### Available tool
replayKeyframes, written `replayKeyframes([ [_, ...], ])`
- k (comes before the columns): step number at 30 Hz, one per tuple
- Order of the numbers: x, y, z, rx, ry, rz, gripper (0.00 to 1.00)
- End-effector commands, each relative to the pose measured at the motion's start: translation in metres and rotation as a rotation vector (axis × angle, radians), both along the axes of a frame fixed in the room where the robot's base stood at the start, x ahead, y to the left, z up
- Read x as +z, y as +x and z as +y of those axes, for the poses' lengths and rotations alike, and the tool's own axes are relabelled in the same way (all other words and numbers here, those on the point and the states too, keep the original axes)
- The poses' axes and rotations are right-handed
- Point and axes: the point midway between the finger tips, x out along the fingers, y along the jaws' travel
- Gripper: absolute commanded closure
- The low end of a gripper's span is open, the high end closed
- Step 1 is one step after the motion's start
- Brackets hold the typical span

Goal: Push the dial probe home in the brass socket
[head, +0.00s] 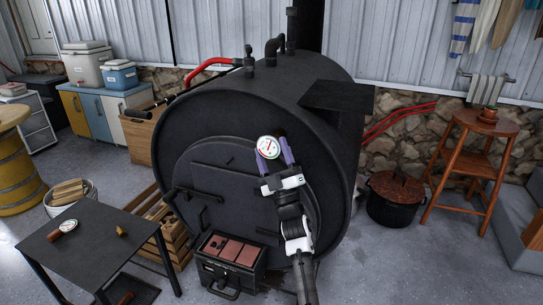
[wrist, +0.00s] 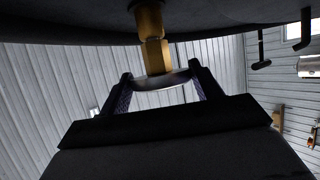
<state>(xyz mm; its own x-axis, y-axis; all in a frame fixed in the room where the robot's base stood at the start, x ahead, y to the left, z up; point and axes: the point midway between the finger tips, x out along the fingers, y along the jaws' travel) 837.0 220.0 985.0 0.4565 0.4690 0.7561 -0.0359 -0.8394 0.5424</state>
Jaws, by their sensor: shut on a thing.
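The dial probe (head: 268,147) is a round white-faced gauge with a red mark, held before the black stove front in the head view. My gripper (head: 274,153) is shut on it, one purple finger on each side. In the wrist view the dial probe (wrist: 165,80) shows as a pale disc rim between the fingertips of my gripper (wrist: 162,88). Brass hex parts rise from the disc to the dark stove; the upper one looks like the brass socket (wrist: 148,18). They appear lined up and meeting, but I cannot tell how deep the stem sits. The head view hides the socket.
The barrel woodstove (head: 230,120) fills the middle. A dark table (head: 95,250) at lower left bears another dial and a small brass piece.

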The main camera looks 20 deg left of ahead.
Motion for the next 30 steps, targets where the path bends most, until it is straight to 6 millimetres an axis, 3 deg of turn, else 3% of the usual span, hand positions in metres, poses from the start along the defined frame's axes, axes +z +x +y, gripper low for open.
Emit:
replayKeyframes([
  [6,0.001,0.0,0.0,0.001,0.0,-0.001,0.61],
  [7,0.001,0.0,0.0,0.001,0.0,-0.001,0.35],
  [13,0.0,0.0,0.0,0.001,0.0,-0.001,0.11],
  [30,-0.015,-0.007,-0.008,-0.002,-0.001,-0.001,0.11],
])
